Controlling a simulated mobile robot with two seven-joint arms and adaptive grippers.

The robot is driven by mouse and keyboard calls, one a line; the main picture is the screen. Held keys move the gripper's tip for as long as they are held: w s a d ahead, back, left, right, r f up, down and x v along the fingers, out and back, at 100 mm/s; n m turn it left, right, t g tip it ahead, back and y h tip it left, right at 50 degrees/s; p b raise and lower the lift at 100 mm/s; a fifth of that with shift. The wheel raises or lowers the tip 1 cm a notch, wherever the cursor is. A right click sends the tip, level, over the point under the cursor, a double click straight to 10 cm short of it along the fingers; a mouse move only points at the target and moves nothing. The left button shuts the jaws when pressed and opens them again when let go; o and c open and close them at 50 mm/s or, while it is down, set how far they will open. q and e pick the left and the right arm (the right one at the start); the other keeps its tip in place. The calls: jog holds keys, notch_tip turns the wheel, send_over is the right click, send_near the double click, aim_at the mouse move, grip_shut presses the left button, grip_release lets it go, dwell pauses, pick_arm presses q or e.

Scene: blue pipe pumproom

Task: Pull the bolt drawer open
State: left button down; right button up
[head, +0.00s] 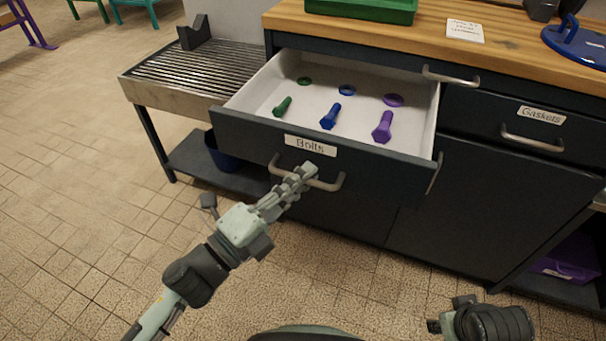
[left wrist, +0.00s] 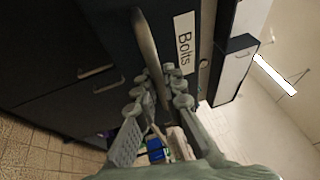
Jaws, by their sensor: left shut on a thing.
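The bolt drawer (head: 240,133), dark-fronted with a white "Bolts" label (head: 310,145), stands pulled well out of the cabinet in the head view. Inside its pale tray lie a green bolt (head: 282,106), a blue bolt (head: 330,117) and a purple bolt (head: 382,127), with a ring of matching colour behind each. My left gripper (head: 300,178) is shut on the drawer's bar handle (head: 333,186), near its middle. The handle (left wrist: 148,42) and label (left wrist: 185,43) also show in the left wrist view, with the gripper fingers (left wrist: 160,85) at the handle. My right gripper (head: 434,326) is low at the right, mostly cut off.
The shut "Gaskets" drawer (head: 528,122) is to the right. A wooden worktop (head: 400,31) above carries a green tray (head: 361,9), a card (head: 464,31) and a blue lidded object (head: 580,42). A slatted metal bench (head: 145,90) stands left. Tiled floor in front is clear.

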pick_arm(q)
jog(key=c, duration=1.9)
grip_release()
jog(key=v, duration=1.2)
